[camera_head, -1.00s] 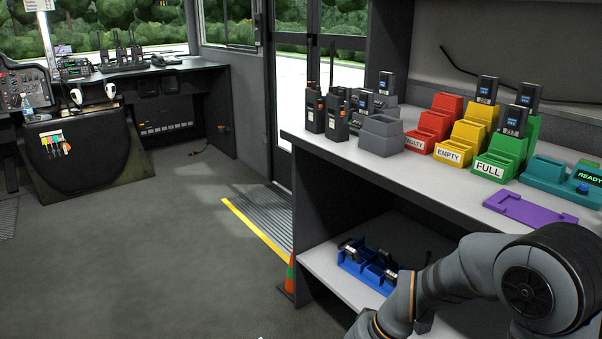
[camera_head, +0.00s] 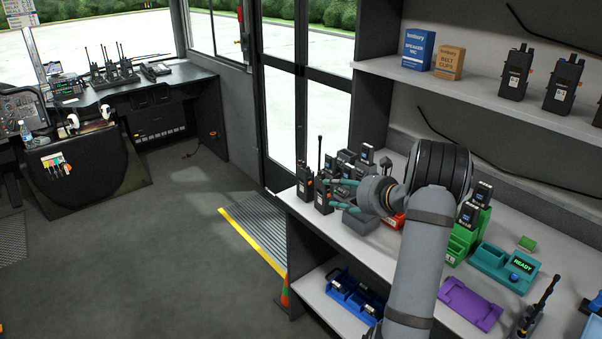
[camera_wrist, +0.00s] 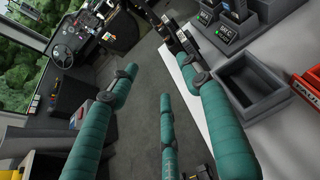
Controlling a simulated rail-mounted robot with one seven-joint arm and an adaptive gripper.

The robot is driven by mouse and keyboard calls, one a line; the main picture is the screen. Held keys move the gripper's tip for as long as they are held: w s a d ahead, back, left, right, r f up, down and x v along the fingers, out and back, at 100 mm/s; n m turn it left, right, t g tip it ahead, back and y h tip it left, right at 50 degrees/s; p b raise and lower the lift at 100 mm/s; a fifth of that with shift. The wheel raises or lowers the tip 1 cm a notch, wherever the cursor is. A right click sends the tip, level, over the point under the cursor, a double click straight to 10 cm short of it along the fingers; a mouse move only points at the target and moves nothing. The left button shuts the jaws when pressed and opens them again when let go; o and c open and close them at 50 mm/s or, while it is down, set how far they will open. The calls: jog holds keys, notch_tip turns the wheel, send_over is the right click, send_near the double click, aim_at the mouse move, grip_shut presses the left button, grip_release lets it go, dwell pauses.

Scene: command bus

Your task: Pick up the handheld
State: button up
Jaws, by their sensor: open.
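Two black handheld radios with orange marks stand upright at the left end of the counter: one at the edge (camera_head: 304,184), one nearer my gripper (camera_head: 323,195). My gripper (camera_head: 329,194) is open, its teal fingers pointing left at the nearer handheld. In the wrist view, my gripper (camera_wrist: 157,72) has its fingers spread with nothing held between them. Dark handhelds (camera_wrist: 186,38) show beyond the right fingertip. Whether a finger touches one I cannot tell. My arm hides part of the counter behind it.
An empty grey bin (camera_wrist: 252,82) stands beside the right finger. A red bin (camera_wrist: 310,88), green bins (camera_head: 461,240), a teal charger (camera_head: 490,262) and a purple tray (camera_head: 468,304) line the counter. More radios (camera_head: 515,72) stand on the upper shelf. The floor at left is clear.

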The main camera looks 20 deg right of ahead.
aim_at(324, 193)
jog(key=shift+m+h, duration=0.3)
jog(key=shift+m, duration=0.2)
jog(key=shift+w+f+p, duration=0.4)
jog(key=shift+w+f, duration=0.05)
jog(key=shift+w, duration=1.15)
jog(key=shift+w+f+p, duration=0.45)
jog(key=shift+w+f, duration=0.05)
jog(key=shift+w, duration=1.05)
jog(key=shift+w+f+p, duration=0.4)
jog(key=shift+w+f, duration=0.05)
jog(key=shift+w, duration=1.15)
jog(key=shift+c, duration=1.4)
